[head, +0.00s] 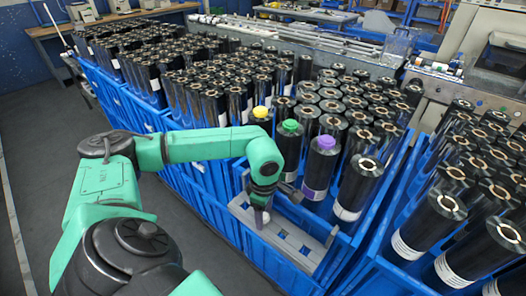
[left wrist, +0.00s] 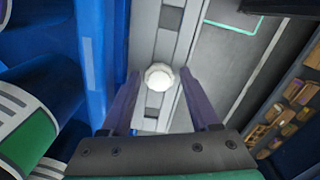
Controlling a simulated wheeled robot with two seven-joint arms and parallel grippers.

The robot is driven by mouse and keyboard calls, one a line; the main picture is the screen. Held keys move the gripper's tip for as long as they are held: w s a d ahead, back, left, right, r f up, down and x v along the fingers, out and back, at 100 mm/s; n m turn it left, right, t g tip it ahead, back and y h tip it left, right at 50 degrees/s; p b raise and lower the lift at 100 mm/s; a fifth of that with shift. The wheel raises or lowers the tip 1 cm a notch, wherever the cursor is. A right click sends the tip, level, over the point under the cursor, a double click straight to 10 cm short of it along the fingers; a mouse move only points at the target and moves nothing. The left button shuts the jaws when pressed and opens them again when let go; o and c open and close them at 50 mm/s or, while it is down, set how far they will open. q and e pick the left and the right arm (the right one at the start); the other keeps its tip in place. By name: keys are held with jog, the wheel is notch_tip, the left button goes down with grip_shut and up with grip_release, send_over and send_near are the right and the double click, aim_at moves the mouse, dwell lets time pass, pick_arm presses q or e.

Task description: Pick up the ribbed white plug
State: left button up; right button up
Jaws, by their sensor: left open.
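The ribbed white plug (left wrist: 158,77) shows in the left wrist view as a round white knob on the grey slotted rack (left wrist: 142,42). In the head view my left gripper (head: 262,212) points down over the left part of the grey rack (head: 299,242). My left gripper (left wrist: 159,70) is open, with one finger on each side of the plug in the wrist picture. I cannot tell whether the fingers touch it or how far above it they are. In the head view the plug is mostly hidden by the gripper. My right gripper is not in view.
Blue crates (head: 195,165) full of upright dark film rolls (head: 338,125) stand behind and beside the rack. Nearby rolls carry a yellow plug (head: 260,111), a green plug (head: 290,125) and a purple plug (head: 326,142). Grey floor (head: 35,130) is open at the left.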

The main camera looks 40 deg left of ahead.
pick_arm(q)
jog(key=shift+c, duration=0.7)
grip_shut()
notch_tip(320, 180, up, 14)
jog(key=b, duration=0.2)
notch_tip(320, 180, up, 6)
jog(key=p, duration=0.3)
send_over(265, 216)
jog(key=shift+s, duration=0.2)
